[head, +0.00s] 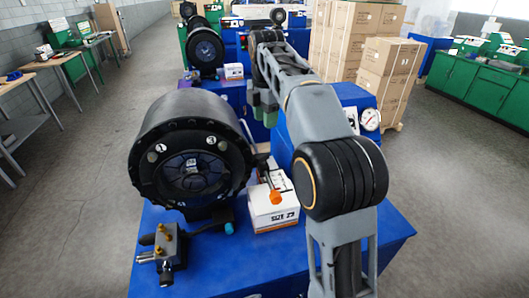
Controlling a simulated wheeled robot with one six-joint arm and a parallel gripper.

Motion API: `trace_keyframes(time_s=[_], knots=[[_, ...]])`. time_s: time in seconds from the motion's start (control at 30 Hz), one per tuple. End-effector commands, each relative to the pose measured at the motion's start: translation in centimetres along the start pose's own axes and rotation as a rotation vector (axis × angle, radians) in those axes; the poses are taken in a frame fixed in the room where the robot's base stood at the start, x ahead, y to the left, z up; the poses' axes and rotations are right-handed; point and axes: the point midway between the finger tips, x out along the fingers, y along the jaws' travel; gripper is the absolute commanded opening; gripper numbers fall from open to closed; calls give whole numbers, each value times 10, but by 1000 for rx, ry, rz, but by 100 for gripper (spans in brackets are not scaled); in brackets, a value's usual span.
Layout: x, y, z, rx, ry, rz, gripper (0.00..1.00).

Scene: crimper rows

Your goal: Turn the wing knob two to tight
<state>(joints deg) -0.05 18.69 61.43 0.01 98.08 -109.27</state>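The crimper (160,112) is a large black drum with a round ringed face, standing on a blue cabinet in the head view. Small light round marks, some with digits, sit around its face; the number 2 cannot be read. No wing knob can be made out clearly, so I cannot tell which one is two or how it is turned. My arm rises from the lower right and reaches away past the crimper's right side.
A brass-fitted valve block (166,246) stands in front.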

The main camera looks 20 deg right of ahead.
Motion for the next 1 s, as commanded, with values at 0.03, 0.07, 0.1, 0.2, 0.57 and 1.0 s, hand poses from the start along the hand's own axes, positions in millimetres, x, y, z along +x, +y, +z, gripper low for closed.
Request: trace_keyframes(time_s=[0.03,0.07,0.1,0.2,0.57,1.0], knots=[[0,5,2,-45,3,-8,38],[0,7,2,-71,5,-13,38],[0,10,3,-100,7,-18,38],[1,13,4,-151,12,-27,38],[54,12,4,-178,15,-33,38],[122,10,3,-176,14,-31,38]])
